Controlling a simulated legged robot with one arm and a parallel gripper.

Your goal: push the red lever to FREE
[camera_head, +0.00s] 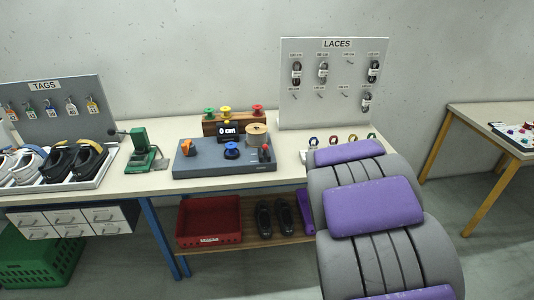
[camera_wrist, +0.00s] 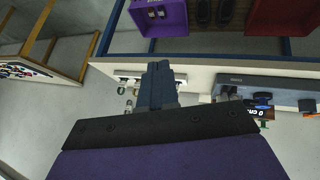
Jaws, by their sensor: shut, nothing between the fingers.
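The red lever (camera_head: 266,151) stands near the right end of the grey-blue machine box (camera_head: 222,170) on the workbench. It looks upright with a dark base; no FREE label is readable. The box shows at the right of the wrist view (camera_wrist: 275,83), where the lever is not clearly made out. My gripper (camera_wrist: 160,72) is shut and empty in the wrist view, over the bench edge and to the left of the box there, apart from it. In the head view my gripper is hidden behind my purple and grey arm.
A green press (camera_head: 145,150) stands left. The LACES board (camera_head: 335,80) rises behind right. A red crate (camera_head: 209,222) sits below.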

